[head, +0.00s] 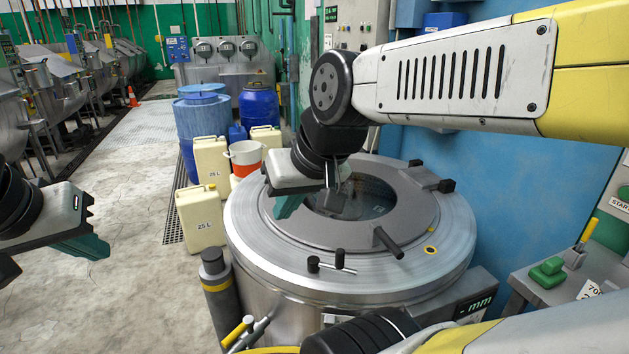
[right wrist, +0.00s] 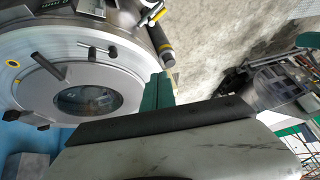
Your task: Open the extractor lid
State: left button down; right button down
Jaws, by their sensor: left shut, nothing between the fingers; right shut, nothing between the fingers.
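The extractor is a round steel drum (head: 290,305) with a flat grey lid (head: 412,212) on top, lying level and looking closed. The lid has a dark round window (head: 350,198), also seen in the right wrist view (right wrist: 88,99). A black lid handle (head: 388,241) sticks out at the front edge. My left gripper (head: 92,246) is shut and empty at far left.
White canisters (head: 200,217), an orange-white bucket (head: 245,157) and blue drums (head: 259,105) stand behind and left of the extractor. A blue wall (head: 510,180) is close on the right. A control stand (head: 560,275) is at front right. Floor on the left is open.

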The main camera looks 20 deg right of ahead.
aim_at(414, 212)
jog(key=k+z, duration=0.2)
jog(key=z, duration=0.2)
jog(key=k+z, duration=0.25)
jog(key=z, duration=0.15)
jog(key=i+j+z, duration=0.15)
jog(key=z, duration=0.25)
jog(key=j+z, duration=0.25)
jog(key=z, duration=0.15)
jog(key=i+j, duration=0.15)
